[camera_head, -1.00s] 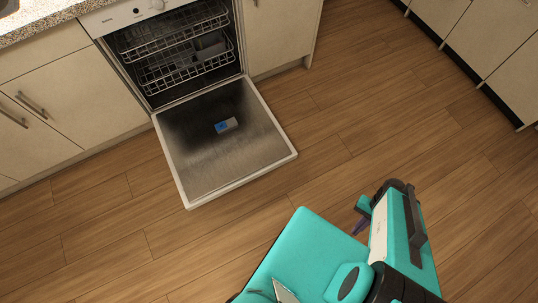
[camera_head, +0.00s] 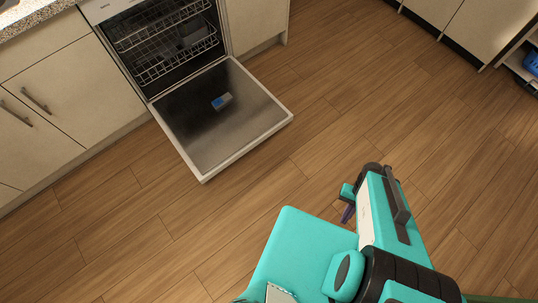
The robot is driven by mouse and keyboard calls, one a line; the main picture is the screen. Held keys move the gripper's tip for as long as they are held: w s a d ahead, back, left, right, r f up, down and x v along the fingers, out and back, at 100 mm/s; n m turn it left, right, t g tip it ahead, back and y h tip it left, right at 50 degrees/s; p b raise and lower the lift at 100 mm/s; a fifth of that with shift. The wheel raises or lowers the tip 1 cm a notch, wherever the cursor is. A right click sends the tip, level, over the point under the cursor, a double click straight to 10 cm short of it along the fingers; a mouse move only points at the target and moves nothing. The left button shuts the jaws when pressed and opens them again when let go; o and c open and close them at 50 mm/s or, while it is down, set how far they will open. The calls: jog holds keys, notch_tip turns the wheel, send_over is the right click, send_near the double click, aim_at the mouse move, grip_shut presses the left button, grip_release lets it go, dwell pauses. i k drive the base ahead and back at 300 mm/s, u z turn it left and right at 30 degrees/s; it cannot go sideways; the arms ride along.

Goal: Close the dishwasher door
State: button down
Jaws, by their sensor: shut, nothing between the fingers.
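The dishwasher door (camera_head: 190,138) is folded fully down and lies roughly level in front of the open dishwasher. A small blue and grey box, the detergent dispenser (camera_head: 222,102), shows on its inner face. The dishwasher (camera_head: 160,45) has wire racks inside. My gripper (camera_head: 347,210) shows only in part beside my teal arm, to the lower right of the door. Its dark fingers look shut and empty, with floor between them and the door; they are not touching it.
Cream cabinets (camera_head: 65,90) flank the dishwasher on the left and right. More cabinets (camera_head: 480,25) stand at the upper right, with an open shelf (camera_head: 520,65) holding something blue. The wood floor (camera_head: 330,100) right of the door is clear.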

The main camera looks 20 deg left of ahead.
aim_at(210, 139)
jog(key=z, duration=0.05)
jog(key=k, duration=0.85)
jog(key=z, duration=1.65)
jog(key=k, duration=0.1)
jog(key=u, duration=3.85)
jog(key=i, duration=0.6)
jog(key=u, duration=0.05)
